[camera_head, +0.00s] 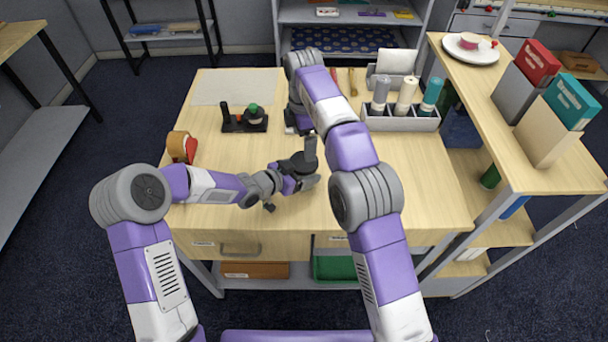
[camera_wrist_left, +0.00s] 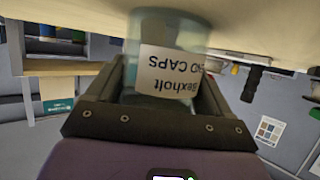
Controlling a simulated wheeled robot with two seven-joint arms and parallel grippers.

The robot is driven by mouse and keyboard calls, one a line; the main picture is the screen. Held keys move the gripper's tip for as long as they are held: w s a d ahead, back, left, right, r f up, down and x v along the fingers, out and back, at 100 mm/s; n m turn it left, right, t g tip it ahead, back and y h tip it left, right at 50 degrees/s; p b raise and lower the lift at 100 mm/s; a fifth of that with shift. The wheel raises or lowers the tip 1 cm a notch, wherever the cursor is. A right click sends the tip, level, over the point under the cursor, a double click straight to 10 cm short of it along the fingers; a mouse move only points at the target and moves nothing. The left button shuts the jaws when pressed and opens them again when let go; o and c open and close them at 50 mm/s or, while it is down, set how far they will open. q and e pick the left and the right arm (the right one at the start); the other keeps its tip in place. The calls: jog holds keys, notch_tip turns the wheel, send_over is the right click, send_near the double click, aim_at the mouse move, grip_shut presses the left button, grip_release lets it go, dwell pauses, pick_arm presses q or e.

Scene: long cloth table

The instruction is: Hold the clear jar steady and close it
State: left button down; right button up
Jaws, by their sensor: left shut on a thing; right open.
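My left gripper (camera_head: 306,166) is low over the middle of the table, its fingers on either side of the clear jar. In the left wrist view the clear jar (camera_wrist_left: 190,38) sits between the two dark fingers (camera_wrist_left: 160,85), with a white label reading "Bexholt" and "CAPS" upside down. In the head view the jar is mostly hidden by the gripper, and I cannot make out a lid. My right gripper (camera_head: 292,125) is beyond the left one, largely hidden behind my right arm; its fingers do not show clearly.
A red tape dispenser (camera_head: 188,152) stands at the table's left edge. A black stand with a green knob (camera_head: 254,112) is farther back. A grey holder (camera_head: 395,124) with several bottles stands at the back right. The front right of the table (camera_head: 430,190) is clear.

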aim_at(304, 173)
jog(key=n, duration=0.5)
jog(key=shift+r+n, duration=0.15)
jog(key=shift+n, duration=0.15)
jog(key=shift+f, duration=4.05)
jog(key=shift+c, duration=0.5)
jog(key=c, duration=0.8)
jog(key=shift+m, duration=1.7)
jog(key=shift+c, duration=0.2)
